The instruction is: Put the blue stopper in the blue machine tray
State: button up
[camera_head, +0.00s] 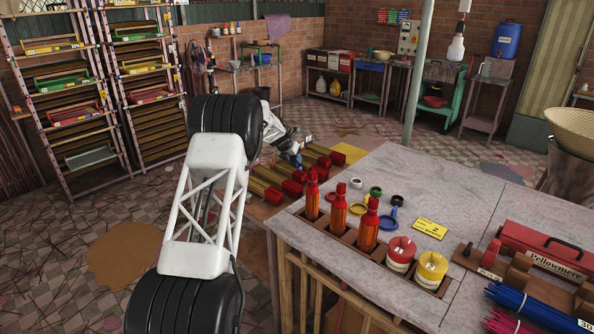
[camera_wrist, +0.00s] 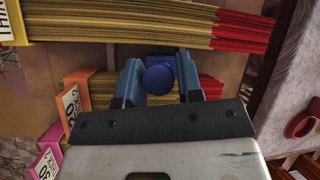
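The blue stopper (camera_wrist: 159,74) shows in the wrist view between the two blue-grey fingers of my gripper (camera_wrist: 160,82). The fingers are close against its sides, and it is held above bundles of incense sticks. In the head view my gripper (camera_head: 293,148) is beyond the table's far left corner, over the floor; the stopper is too small there to make out clearly. I cannot identify a blue machine or its tray with certainty in either view.
Shelf racks (camera_head: 75,90) stand left; a green machine (camera_head: 447,90) stands at the back.

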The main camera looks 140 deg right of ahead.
dwell(0.6)
grip_shut()
jog(key=shift+r, duration=5)
